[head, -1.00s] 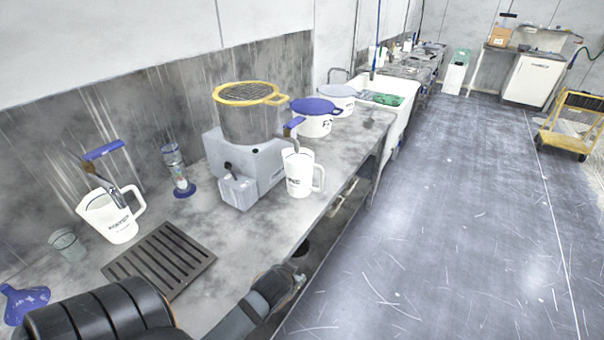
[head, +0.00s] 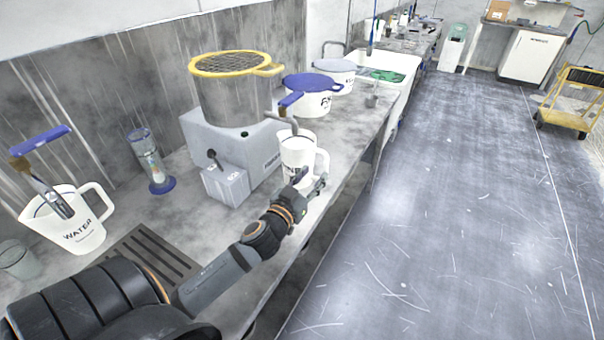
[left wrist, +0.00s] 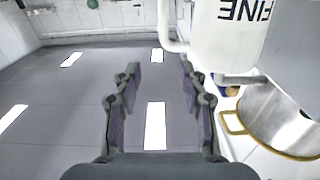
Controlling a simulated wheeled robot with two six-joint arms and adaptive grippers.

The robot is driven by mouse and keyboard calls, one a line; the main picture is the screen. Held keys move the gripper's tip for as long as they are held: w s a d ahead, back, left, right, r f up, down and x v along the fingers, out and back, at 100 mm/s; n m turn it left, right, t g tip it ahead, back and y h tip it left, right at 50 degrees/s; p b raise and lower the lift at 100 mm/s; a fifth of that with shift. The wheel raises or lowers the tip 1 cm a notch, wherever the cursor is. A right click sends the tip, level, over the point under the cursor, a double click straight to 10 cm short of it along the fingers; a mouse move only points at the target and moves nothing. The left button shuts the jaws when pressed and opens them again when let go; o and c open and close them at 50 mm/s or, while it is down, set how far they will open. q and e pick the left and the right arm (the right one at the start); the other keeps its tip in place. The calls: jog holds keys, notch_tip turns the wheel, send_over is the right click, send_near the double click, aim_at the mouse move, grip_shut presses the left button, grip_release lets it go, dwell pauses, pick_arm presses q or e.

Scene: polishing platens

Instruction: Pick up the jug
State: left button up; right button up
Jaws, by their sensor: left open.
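A white jug (head: 297,153) stands near the front edge of the bench, with a tool with a blue handle in it. In the left wrist view the jug (left wrist: 228,35) shows at the upper right, inverted, labelled FINE. Its handle (left wrist: 174,38) is ahead of my left gripper, near the right finger. My left gripper (head: 308,188) is open and empty, low in front of the jug. Its two fingers (left wrist: 158,72) show spread apart in the left wrist view. A second white jug labelled WATER (head: 75,232) stands at the left. My right gripper is out of view.
A grey machine (head: 222,150) with a yellow-rimmed metal pot (head: 235,92) stands behind the FINE jug. A blue-lidded white pot (head: 312,100) is just beyond it. A slatted drain grate (head: 150,255) lies near the WATER jug.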

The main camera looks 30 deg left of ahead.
aim_at(325, 161)
pick_arm(q)
jog(key=w, duration=0.2)
jog(key=w+f+p, duration=0.1)
jog(key=w+a+p, duration=0.1)
jog(key=w, duration=0.1)
jog(key=shift+w+f, duration=0.2)
jog(key=shift+w, duration=0.1)
jog(key=shift+w+f, duration=0.15)
jog(key=w+p, duration=0.2)
jog(key=w, duration=0.3)
jog(key=shift+a+p, duration=0.15)
jog(key=shift+p, duration=0.15)
jog(key=shift+w, duration=0.15)
jog(key=shift+c, duration=0.2)
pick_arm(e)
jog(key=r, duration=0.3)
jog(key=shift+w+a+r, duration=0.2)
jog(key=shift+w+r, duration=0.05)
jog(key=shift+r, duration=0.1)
